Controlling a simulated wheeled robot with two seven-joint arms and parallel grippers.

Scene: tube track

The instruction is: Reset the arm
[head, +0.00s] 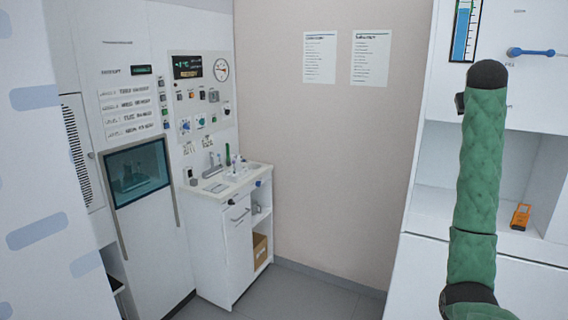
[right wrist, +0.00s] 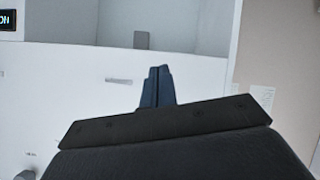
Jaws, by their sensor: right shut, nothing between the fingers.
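My right arm (head: 478,190), in a green quilted sleeve, stands raised at the right of the head view. Its gripper is hidden there. In the right wrist view my right gripper (right wrist: 157,86) shows as two dark fingers pressed together with nothing between them. It is in front of a white cabinet and apart from it. My left arm and gripper are in neither view.
A white counter cabinet (head: 222,250) with small items on top stands at the back left. A tall white panel (head: 140,230) with a screen is beside it. An orange device (head: 521,216) lies on the right shelf. Grey floor (head: 310,296) is clear.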

